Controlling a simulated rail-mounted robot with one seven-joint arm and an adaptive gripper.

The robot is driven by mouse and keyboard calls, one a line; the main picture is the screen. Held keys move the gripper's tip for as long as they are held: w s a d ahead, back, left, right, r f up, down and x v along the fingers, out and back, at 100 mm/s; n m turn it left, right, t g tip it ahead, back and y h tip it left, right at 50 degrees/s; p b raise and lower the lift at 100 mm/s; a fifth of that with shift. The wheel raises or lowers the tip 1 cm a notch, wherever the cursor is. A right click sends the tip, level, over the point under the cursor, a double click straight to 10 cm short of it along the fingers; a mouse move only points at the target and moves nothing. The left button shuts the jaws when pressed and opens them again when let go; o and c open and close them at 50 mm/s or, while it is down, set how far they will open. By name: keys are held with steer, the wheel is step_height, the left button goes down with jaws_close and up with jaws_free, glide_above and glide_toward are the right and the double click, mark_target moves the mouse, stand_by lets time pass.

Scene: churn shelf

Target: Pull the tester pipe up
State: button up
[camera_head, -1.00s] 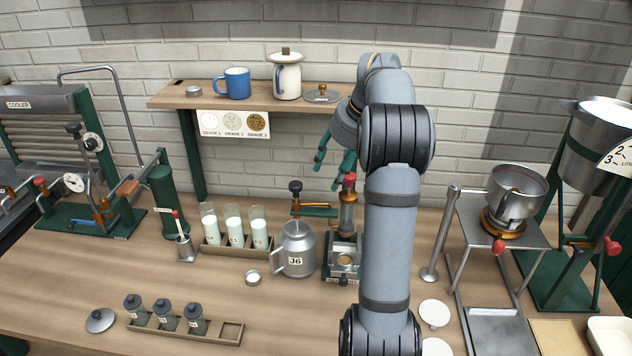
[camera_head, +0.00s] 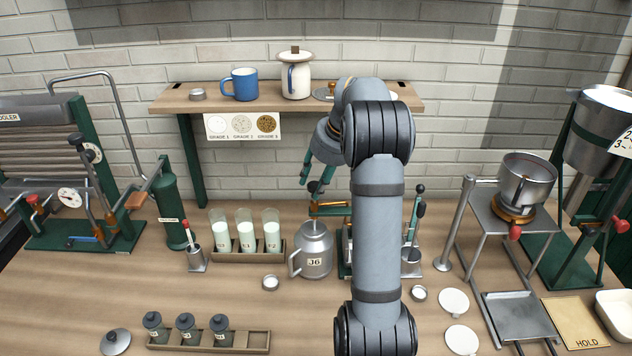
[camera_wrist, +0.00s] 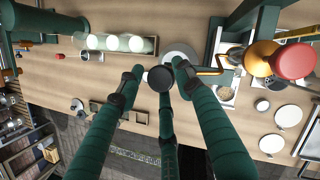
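My gripper (camera_head: 316,184) is low over the bench, left of my grey arm link. In the wrist view its green fingers (camera_wrist: 158,80) are spread apart around a round black knob (camera_wrist: 160,78). No firm grip shows; whether a finger touches the knob is unclear. Right of them is a tester with a brass cylinder (camera_wrist: 262,57) and red knob (camera_wrist: 295,61), mostly hidden by my arm in the head view. A brass tube (camera_wrist: 208,71) runs from it toward the fingers. I cannot tell which part is the tester pipe.
A steel jug marked J6 (camera_head: 312,252) stands close by in front. Left of it is a rack (camera_head: 268,258) with three milk-filled glasses. A wooden shelf (camera_head: 165,104) with a blue mug (camera_head: 241,84) is above. A steel stand (camera_head: 480,212) with a pot is at right.

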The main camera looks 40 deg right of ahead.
steer(key=shift+r, duration=0.1)
jaws_close()
stand_by(0.4)
